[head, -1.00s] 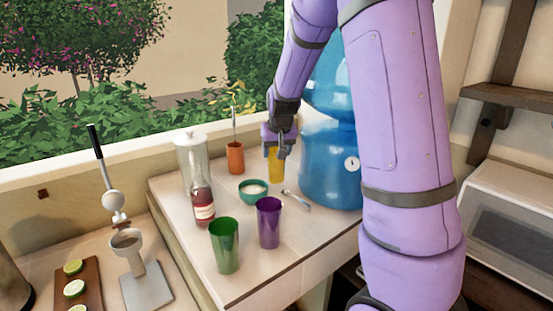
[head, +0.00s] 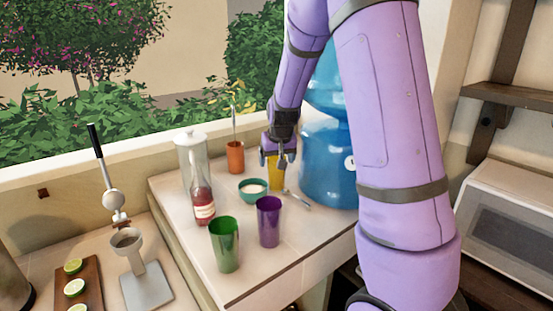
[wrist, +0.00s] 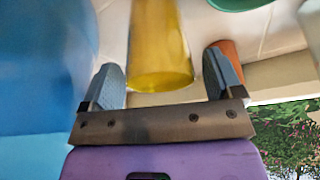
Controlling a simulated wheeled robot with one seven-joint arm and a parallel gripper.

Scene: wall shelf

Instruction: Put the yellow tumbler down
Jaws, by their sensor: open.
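The yellow tumbler (head: 275,178) stands upright on the pale counter (head: 255,290), near the blue water jug. My gripper (head: 280,157) is over it from above. In the wrist view the tumbler (wrist: 160,40) is between the two fingers of my gripper (wrist: 164,76), with a visible gap on each side. The fingers are open and hold nothing. In the head view the fingers hide part of the tumbler's top.
A teal bowl (head: 253,191) and a metal utensil (head: 297,200) lie close by. The blue jug (head: 328,175) is just right. A terracotta pot (head: 235,157) stands behind left. Purple (head: 269,222) and green (head: 224,246) tumblers and a bottle (head: 203,207) stand nearer the front.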

